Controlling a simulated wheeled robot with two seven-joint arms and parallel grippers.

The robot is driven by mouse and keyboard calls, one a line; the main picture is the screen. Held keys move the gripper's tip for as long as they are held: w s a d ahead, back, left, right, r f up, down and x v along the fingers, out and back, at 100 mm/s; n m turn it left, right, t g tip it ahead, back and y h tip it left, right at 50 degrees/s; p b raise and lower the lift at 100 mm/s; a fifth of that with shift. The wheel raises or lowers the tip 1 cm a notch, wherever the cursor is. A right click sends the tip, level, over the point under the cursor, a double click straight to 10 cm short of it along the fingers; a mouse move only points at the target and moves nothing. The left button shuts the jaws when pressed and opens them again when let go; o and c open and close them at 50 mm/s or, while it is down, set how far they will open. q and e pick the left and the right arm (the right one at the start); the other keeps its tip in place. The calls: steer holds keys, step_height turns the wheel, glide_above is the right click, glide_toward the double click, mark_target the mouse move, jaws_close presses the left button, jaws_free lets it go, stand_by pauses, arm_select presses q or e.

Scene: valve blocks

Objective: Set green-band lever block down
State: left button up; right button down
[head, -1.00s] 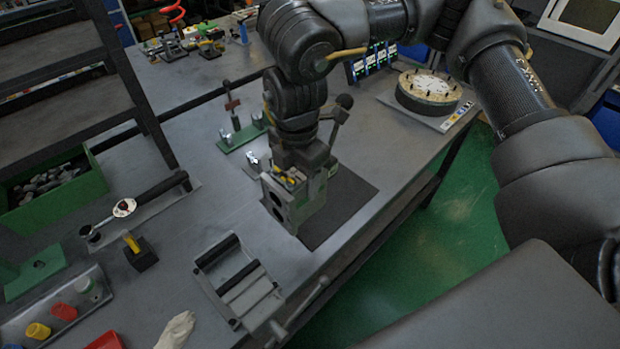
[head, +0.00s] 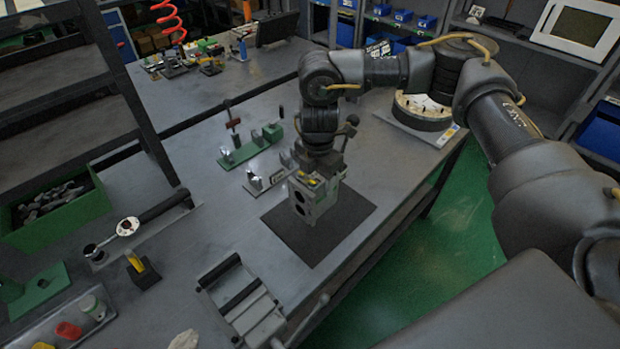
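A grey metal valve block (head: 308,201) with two round dark holes in its side hangs at or just above a dark square mat (head: 345,225) on the bench. Yellow parts show on its top, and a dark ball-ended lever (head: 349,125) stands up behind my wrist. I cannot make out a green band. My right gripper (head: 318,174) points down at the block's top and appears shut on it; its fingertips are mostly hidden. I cannot tell whether the block touches the mat. My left gripper is not in view.
A grey slatted fixture (head: 243,297) stands on the bench in front of the mat. A green-based stand (head: 250,147) and small metal parts (head: 265,180) lie behind left. A round dial fixture (head: 424,108) is at the back right. The bench's right edge runs close to the mat.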

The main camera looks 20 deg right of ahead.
steer(key=shift+w+d+f, duration=0.4)
steer(key=shift+w+f, duration=0.05)
steer(key=shift+f, duration=0.15)
steer(key=shift+w+d+f, duration=0.35)
steer(key=shift+w+f, duration=0.1)
steer(key=shift+f, duration=0.15)
steer(key=shift+w+d+f, duration=0.1)
steer(key=shift+d+f, duration=0.1)
steer(key=shift+f, duration=0.15)
steer(key=shift+w+f+p, duration=0.1)
steer(key=shift+f+p, duration=0.3)
steer(key=shift+f, duration=1.1)
steer(key=c, duration=0.5)
jaws_free()
steer(key=shift+s+f, duration=0.15)
steer(key=shift+s, duration=0.05)
